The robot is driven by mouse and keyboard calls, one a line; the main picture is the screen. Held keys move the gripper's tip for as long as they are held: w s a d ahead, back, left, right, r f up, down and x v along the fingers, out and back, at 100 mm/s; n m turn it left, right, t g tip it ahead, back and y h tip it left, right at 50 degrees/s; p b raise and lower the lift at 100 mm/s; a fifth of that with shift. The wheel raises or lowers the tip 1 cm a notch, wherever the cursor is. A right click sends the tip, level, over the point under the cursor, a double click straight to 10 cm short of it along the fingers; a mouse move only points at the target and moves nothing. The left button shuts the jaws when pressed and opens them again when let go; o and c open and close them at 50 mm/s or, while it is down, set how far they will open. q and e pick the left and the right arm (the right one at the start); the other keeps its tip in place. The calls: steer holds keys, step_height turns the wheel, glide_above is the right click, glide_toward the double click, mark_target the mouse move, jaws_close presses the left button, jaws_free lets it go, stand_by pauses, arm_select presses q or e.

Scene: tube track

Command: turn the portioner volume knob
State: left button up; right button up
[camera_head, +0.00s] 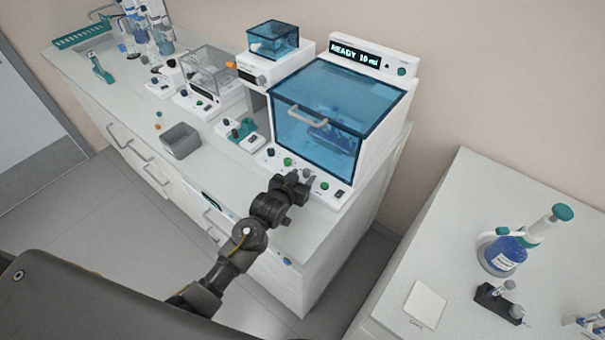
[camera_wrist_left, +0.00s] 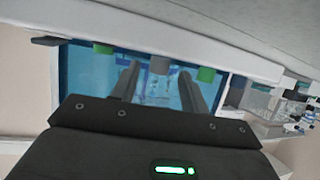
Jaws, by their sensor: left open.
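The portioner (camera_head: 395,68) is a white machine with a blue see-through lid and a display reading "READY 10 ml". Its front panel carries several knobs, including a green one (camera_head: 324,186) right of my gripper. My left gripper (camera_head: 304,178) is at the middle of this panel and hides part of it. In the left wrist view, a grey knob (camera_wrist_left: 160,64) shows between the tips of my open fingers (camera_wrist_left: 159,76), with a green knob (camera_wrist_left: 103,47) and another green knob (camera_wrist_left: 207,74) on either side. I cannot tell whether the fingers touch the grey knob. My right gripper is not in view.
Left of the portioner stand a smaller blue-lidded device (camera_head: 272,40), a clear box (camera_head: 208,68) and a grey bin (camera_head: 181,141). Floor shows between the benches.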

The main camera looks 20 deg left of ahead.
arm_select(q)
steer(key=shift+w+d+f, duration=0.15)
steer(key=shift+w+f, duration=0.15)
steer(key=shift+w, duration=0.35)
steer(key=shift+c, duration=0.4)
jaws_close()
